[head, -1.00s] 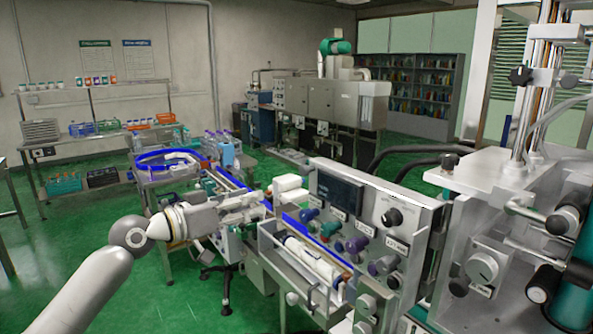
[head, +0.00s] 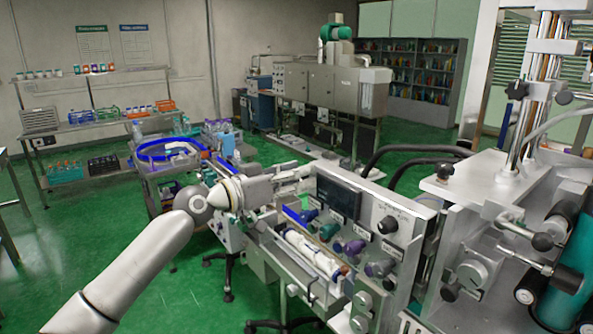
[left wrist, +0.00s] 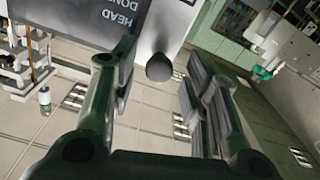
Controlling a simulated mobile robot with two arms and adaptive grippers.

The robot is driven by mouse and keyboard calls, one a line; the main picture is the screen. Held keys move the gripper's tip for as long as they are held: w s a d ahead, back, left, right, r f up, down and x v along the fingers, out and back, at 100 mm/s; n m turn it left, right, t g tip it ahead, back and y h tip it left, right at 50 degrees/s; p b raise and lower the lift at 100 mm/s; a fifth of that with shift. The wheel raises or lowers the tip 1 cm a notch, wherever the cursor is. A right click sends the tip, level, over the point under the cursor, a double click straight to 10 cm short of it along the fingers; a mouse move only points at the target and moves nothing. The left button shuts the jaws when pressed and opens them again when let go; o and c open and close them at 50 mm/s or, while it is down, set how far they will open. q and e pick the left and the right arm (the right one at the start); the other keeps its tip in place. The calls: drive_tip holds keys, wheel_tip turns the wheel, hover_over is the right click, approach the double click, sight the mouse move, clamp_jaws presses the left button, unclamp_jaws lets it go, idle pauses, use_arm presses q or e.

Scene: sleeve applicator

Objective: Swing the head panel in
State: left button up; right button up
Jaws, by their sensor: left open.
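The head panel (head: 370,228) is a pale upright plate with a dark screen (head: 339,196) and a black dial (head: 387,225), at the centre of the head view. In the left wrist view the dark screen (left wrist: 73,22) carries upside-down lettering with the word HEAD. Beside it, on a pale surface, is a dark rounded knob (left wrist: 159,68). My left gripper (head: 303,177) is at the panel's upper left edge. In the left wrist view it (left wrist: 155,85) is open, and the knob appears between its fingers; I cannot tell whether they touch it. My right gripper is not in view.
A machine with steel columns (head: 525,95) and a teal roller (head: 572,265) stands close at right. Green floor (head: 110,235) is clear at left.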

use_arm(q)
drive_tip(key=shift+d, duration=0.1)
clamp_jaws()
idle(0.4)
